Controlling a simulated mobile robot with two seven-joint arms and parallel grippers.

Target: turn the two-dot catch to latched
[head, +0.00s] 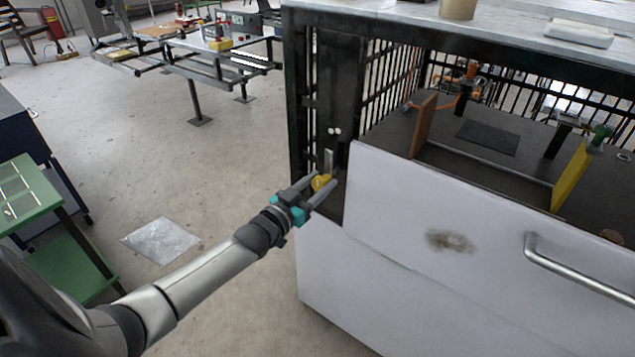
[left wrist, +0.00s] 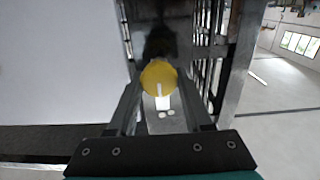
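The two-dot catch is on the dark post (head: 337,85) at the left of the white front panel (head: 430,215). It has a yellow round knob (head: 321,183) with a pale metal bar (head: 328,160) above it and two white dots (head: 334,131) higher up. In the left wrist view the knob (left wrist: 157,76) carries a white line, in line with the bar and the two dots (left wrist: 166,114). My left gripper (head: 322,186) has a finger on each side of the knob, and both seem to touch it. My right gripper is out of view.
A curved metal handle (head: 580,268) sticks out of the white panel at the right. Behind the panel is an open bay with a brown board (head: 424,125) and a yellow board (head: 570,175). A green cart (head: 30,200) stands at the left. The floor between is mostly clear.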

